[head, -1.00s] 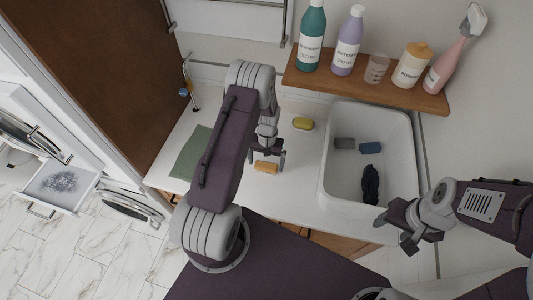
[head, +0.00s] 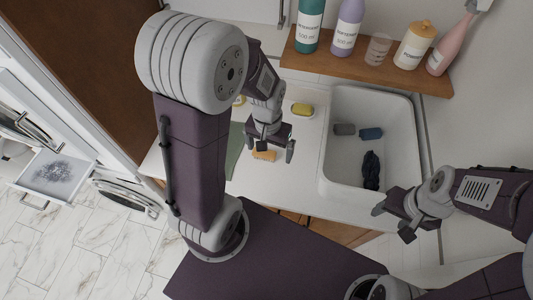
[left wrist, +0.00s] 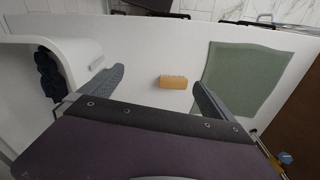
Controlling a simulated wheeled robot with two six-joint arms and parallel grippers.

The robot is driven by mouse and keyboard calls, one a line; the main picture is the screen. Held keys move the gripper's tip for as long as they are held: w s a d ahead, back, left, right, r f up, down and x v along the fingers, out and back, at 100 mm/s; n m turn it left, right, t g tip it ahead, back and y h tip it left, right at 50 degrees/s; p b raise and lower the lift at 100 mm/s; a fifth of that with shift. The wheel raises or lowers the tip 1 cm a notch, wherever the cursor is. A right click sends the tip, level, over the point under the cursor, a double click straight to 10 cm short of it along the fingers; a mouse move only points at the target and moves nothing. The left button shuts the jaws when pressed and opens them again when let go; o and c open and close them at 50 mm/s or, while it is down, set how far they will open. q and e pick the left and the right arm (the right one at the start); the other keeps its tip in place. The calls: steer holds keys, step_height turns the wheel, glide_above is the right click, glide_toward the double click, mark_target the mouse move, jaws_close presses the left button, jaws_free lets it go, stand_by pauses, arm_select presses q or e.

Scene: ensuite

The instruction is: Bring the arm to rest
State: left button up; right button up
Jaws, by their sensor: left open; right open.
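My left gripper (head: 271,148) is open and empty above the white counter (head: 297,180). An orange block-like brush (head: 264,155) lies on the counter below it, partly hidden by the gripper in the head view. In the left wrist view, the brush (left wrist: 173,82) lies apart from the fingers, between them in the picture, with the left gripper (left wrist: 158,80) spread wide. My left arm is bent, its elbow high and close to the head camera. My right gripper (head: 393,223) is open and empty near the front right corner of the white basin (head: 327,160).
A green cloth (left wrist: 240,75) lies beside the brush. Bottles stand on a wooden shelf (head: 345,68) behind.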

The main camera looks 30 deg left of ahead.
arm_select(q)
steer(key=s+d, duration=0.2)
steer(key=s, duration=0.3)
arm_select(e)
step_height(320, 180, down, 10)
steer(key=b, duration=0.9)
steer(key=shift+s+r+b, duration=0.15)
steer(key=shift+r+b, duration=0.05)
steer(key=shift+b, duration=0.15)
steer(key=shift+o, duration=0.4)
steer(key=shift+w+r+p, duration=0.2)
steer(key=shift+r+p, duration=0.2)
steer(key=shift+p, duration=0.05)
arm_select(q)
step_height(320, 180, down, 8)
steer(key=w, duration=0.1)
steer(key=shift+a+m+t, duration=0.3)
steer(key=shift+a, duration=0.15)
steer(key=shift+s+f, duration=0.1)
